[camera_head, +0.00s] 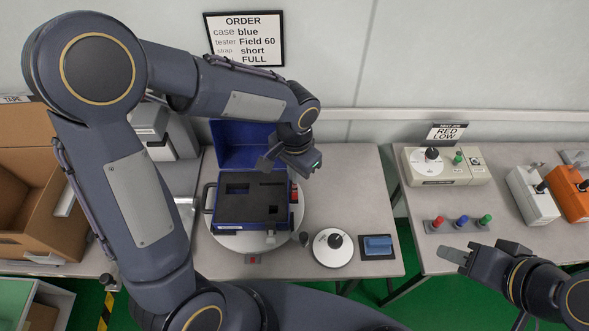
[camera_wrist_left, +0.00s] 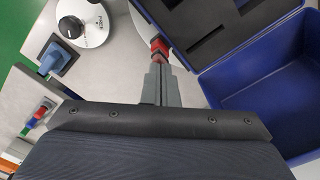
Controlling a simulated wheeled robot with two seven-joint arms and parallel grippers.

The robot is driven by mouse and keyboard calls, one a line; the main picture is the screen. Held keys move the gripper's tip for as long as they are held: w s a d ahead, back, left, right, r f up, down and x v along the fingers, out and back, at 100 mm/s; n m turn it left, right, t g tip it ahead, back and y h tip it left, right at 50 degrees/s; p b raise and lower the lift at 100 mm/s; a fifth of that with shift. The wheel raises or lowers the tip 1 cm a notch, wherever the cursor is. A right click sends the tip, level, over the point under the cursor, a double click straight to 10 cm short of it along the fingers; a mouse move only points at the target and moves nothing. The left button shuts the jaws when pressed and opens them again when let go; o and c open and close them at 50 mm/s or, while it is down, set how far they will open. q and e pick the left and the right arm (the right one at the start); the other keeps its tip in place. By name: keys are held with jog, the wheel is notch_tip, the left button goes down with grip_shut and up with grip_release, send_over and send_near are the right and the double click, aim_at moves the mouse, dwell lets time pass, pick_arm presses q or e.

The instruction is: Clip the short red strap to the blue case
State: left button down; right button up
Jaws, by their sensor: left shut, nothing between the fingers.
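The blue case (camera_head: 228,219) lies open on a round white plate (camera_head: 225,244), its lid (camera_head: 240,146) raised at the back and dark cut-out foam inside. A small red piece, apparently the short red strap (camera_head: 295,194), is at the case's right side; it also shows in the left wrist view (camera_wrist_left: 159,46). I cannot tell whether it is clipped on. My left gripper (camera_wrist_left: 160,78) is shut and empty, its fingertips close to the red piece; touching is unclear. In the head view it hangs over the case's right rear. My right gripper (camera_head: 447,254) is over the right table's front; its jaw gap is unclear.
A white dial (camera_head: 331,259) and a blue block on a dark pad (camera_head: 378,244) stand right of the case. Red, blue and green pegs (camera_head: 463,221) and testers (camera_head: 535,205) are on the right table. A cardboard box (camera_head: 38,195) stands left. An order sign (camera_head: 243,39) hangs behind.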

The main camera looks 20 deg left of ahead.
pick_arm(q)
jog(key=shift+f, duration=0.25)
dwell(0.3)
jog(key=shift+r, duration=0.1)
jog(key=shift+r+p, duration=1.25)
jog(key=shift+r, duration=1.05)
notch_tip(320, 180, up, 6)
jog(key=r, duration=0.1)
jog(key=s+a+r+n+t+h, duration=0.1)
jog(key=s+a+n+t+h, duration=0.2)
jog(key=s, duration=1.3)
jog(key=shift+s+a+r+n+t+h, duration=0.15)
jog(key=shift+a+n+t+h, duration=0.25)
jog(key=shift+a+n+t, duration=1.6)
jog(key=c, duration=2.1)
grip_release()
jog(key=shift+a+g, duration=0.7)
jog(key=shift+a, duration=0.4)
jog(key=shift+c, duration=0.2)
